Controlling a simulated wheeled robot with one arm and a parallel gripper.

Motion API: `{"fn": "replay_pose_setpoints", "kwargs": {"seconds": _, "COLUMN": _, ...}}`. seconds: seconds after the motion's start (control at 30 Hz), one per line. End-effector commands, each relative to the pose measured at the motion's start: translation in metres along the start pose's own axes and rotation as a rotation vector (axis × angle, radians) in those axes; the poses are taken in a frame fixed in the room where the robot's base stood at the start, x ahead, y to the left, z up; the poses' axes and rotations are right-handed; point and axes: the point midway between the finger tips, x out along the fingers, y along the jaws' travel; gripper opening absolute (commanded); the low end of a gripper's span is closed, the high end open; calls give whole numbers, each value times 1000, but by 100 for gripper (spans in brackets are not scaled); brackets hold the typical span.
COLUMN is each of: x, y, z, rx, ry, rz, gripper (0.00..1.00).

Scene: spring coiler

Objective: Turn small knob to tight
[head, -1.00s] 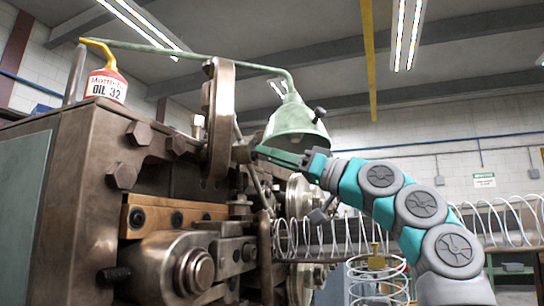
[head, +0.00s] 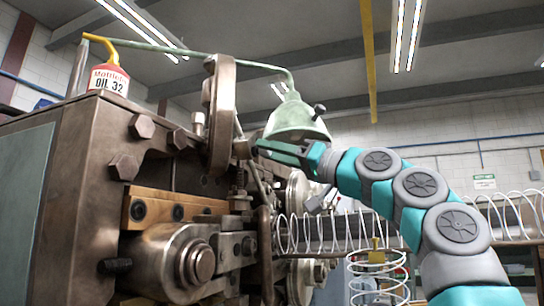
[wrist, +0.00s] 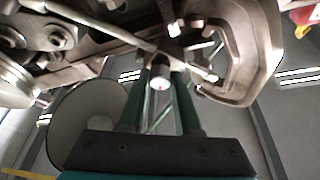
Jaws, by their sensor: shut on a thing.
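The small knob (head: 243,148) is a dark metal stub beside the large upright metal plate of the coiler. In the wrist view the small knob (wrist: 160,78) shows as a pale round end with a reddish mark, between the two green fingers. My gripper (head: 257,148) reaches it from the right, with its fingers pointing left. In the wrist view my gripper (wrist: 160,90) is shut on the knob, one finger on each side. The fingers hide part of the knob in the head view, and I cannot read any tight marking.
A green lamp shade (head: 297,118) hangs just above my gripper. The coiler body (head: 90,190) fills the left, with an oil can (head: 108,78) on top. Coiled wire (head: 320,232) runs below my arm. Open room lies to the right.

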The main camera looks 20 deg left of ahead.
Motion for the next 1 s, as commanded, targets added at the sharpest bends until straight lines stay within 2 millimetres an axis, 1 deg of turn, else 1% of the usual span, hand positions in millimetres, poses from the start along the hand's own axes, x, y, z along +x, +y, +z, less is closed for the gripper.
{"fn": "replay_pose_setpoints", "kwargs": {"seconds": 0.03, "x": 0, "y": -3, "z": -1, "rx": 34, "ry": 2, "rz": 12, "gripper": 0}}
{"fn": "replay_pose_setpoints", "kwargs": {"seconds": 0.23, "x": 0, "y": -6, "z": -4, "rx": 187, "ry": 2, "rz": 75, "gripper": 0}}
{"fn": "replay_pose_setpoints", "kwargs": {"seconds": 0.6, "x": 2, "y": -7, "z": -7, "rx": 471, "ry": 0, "rz": 193, "gripper": 0}}
{"fn": "replay_pose_setpoints", "kwargs": {"seconds": 1.0, "x": 0, "y": -4, "z": -5, "rx": 667, "ry": 3, "rz": 275, "gripper": 0}}
